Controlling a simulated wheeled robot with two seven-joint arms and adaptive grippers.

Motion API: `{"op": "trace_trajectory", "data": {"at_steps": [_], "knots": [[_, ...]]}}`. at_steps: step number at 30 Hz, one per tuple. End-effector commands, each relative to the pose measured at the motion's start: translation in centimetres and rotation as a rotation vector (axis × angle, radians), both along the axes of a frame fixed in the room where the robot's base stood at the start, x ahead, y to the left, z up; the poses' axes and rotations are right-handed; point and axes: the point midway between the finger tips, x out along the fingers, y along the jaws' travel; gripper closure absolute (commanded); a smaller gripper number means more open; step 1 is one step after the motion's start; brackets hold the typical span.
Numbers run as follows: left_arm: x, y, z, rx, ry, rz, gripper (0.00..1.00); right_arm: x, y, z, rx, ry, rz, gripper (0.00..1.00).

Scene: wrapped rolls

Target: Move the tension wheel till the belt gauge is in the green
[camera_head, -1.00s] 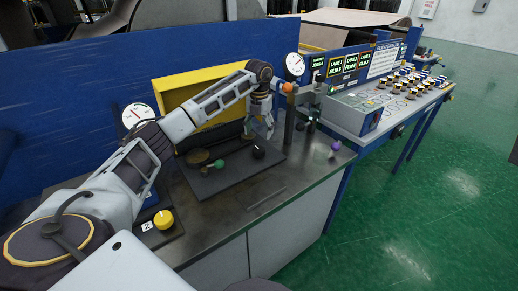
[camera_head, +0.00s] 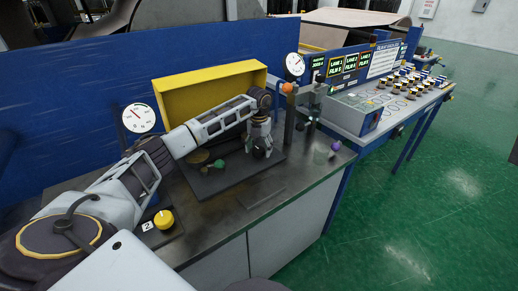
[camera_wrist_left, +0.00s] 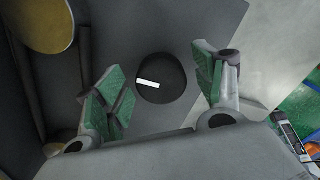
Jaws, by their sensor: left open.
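My left gripper (camera_head: 260,142) points down over a black round knob (camera_head: 260,153) on a dark plate on the bench. In the left wrist view the open fingers (camera_wrist_left: 160,88) stand on either side of the black knob (camera_wrist_left: 162,78), with a gap on each side; its top bears a white mark. No label shows whether this knob is the tension wheel. Two white dial gauges show: one at left (camera_head: 138,118), one on a post at right (camera_head: 294,66). Neither reading is clear, and I cannot tell which is the belt gauge. My right gripper is not in view.
A brass disc (camera_head: 198,158) and a green knob (camera_head: 219,165) sit left of the black knob. A yellow button (camera_head: 163,219) is nearer the front. A yellow open box (camera_head: 200,92) stands behind. A purple knob (camera_head: 336,146) is at the right edge.

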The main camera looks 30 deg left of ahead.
Motion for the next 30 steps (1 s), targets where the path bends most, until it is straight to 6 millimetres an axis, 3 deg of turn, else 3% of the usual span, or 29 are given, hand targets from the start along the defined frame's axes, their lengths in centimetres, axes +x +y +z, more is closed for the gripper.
{"op": "trace_trajectory", "data": {"at_steps": [5, 15, 30], "knots": [[0.0, 0.0, 0.0, 0.000, 0.000, 0.000, 0.33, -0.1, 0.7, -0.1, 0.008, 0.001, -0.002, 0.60], [0.0, 0.0, 0.0, 0.000, 0.000, 0.000, 0.76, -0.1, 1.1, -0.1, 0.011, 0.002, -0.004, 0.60], [0.1, 0.0, 0.1, 0.001, -0.002, -0.078, 0.77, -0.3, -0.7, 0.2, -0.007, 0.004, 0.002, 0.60]]}}
